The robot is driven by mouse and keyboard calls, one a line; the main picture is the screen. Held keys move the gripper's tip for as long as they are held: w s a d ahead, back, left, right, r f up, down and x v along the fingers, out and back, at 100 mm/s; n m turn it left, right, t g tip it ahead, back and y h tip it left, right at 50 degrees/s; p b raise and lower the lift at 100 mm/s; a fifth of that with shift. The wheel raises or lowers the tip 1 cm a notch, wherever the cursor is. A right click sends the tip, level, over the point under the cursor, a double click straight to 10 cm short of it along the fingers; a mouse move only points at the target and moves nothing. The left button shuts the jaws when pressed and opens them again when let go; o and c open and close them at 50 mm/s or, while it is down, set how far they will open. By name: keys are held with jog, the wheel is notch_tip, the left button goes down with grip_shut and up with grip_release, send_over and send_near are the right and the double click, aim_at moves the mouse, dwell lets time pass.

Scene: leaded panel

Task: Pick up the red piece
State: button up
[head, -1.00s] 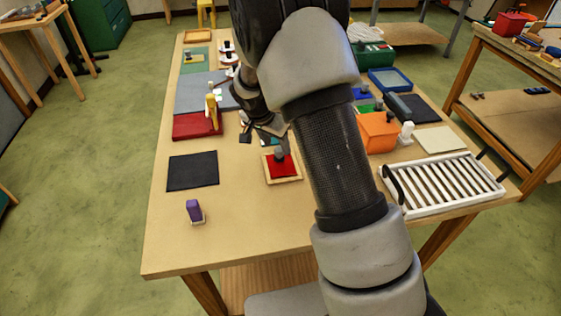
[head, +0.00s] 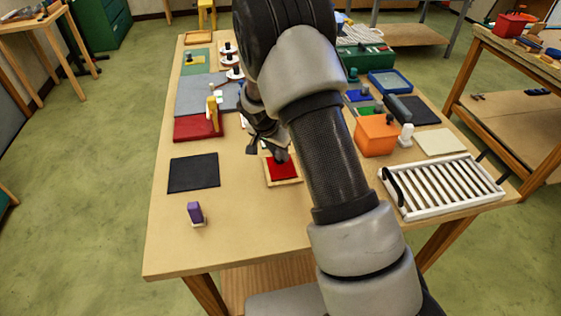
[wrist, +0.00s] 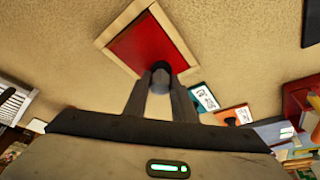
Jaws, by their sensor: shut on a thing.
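The red piece (head: 281,170) is a flat red square with a dark round knob. It lies inside a light wooden frame (head: 269,183) on the table; in the wrist view the red piece (wrist: 146,46) also sits within the frame's border. My gripper (head: 281,156) is low over the frame's far side. In the wrist view my gripper (wrist: 160,78) has its two fingers closed on the knob from either side. The knob is partly hidden by the fingers. I cannot tell any gap under the piece.
An orange box (head: 376,135) and a white slatted rack (head: 440,187) stand to the right. The table (head: 240,240) is clear in front of the frame.

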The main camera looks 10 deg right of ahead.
jog(key=shift+r, duration=0.15)
notch_tip(320, 180, up, 10)
jog(key=shift+f+b, duration=0.1)
jog(key=shift+b, duration=0.25)
